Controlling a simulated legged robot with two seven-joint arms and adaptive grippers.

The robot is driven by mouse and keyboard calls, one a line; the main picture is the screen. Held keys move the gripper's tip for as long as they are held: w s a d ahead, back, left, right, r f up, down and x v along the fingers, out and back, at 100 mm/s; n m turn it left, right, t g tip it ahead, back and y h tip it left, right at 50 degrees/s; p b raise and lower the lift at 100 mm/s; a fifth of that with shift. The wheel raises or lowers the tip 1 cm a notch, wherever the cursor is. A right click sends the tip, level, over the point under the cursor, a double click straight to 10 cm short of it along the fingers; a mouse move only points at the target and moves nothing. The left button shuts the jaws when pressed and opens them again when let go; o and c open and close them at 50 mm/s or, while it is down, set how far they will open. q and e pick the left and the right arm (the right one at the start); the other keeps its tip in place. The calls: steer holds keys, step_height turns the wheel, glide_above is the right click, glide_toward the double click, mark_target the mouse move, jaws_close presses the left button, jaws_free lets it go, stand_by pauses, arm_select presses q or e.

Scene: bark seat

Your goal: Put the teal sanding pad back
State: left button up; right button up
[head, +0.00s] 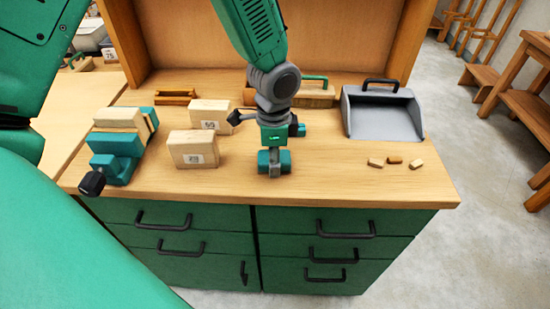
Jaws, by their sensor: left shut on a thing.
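The teal sanding pad (284,160) is at the middle of the workbench, near the front edge. My left gripper (274,164) points down from above and is shut on the pad, with a grey finger across its near side. I cannot tell whether the pad touches the bench top. My right gripper is not in view.
Two numbered wooden blocks (194,150) and a teal vise (118,155) stand to the left. Behind are a small wooden rack (175,97) and a teal-handled wooden piece (314,97). A grey dustpan (383,113) and three wood scraps (394,160) lie right. The front middle bench is clear.

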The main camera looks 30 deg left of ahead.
arm_select(q)
steer(key=shift+d+r, duration=0.15)
steer(key=shift+d, duration=0.5)
steer(key=shift+d+r, duration=0.15)
steer(key=shift+d, duration=0.5)
steer(key=shift+a+f+p, duration=0.25)
steer(key=shift+a+p, duration=0.05)
steer(key=shift+a, duration=0.35)
steer(key=shift+d+f, duration=0.1)
steer(key=shift+d, duration=0.45)
steer(key=o, duration=1.2)
steer(key=shift+a+f, duration=0.1)
steer(key=shift+a, duration=0.1)
steer(key=o, duration=0.3)
steer(key=shift+a, duration=0.2)
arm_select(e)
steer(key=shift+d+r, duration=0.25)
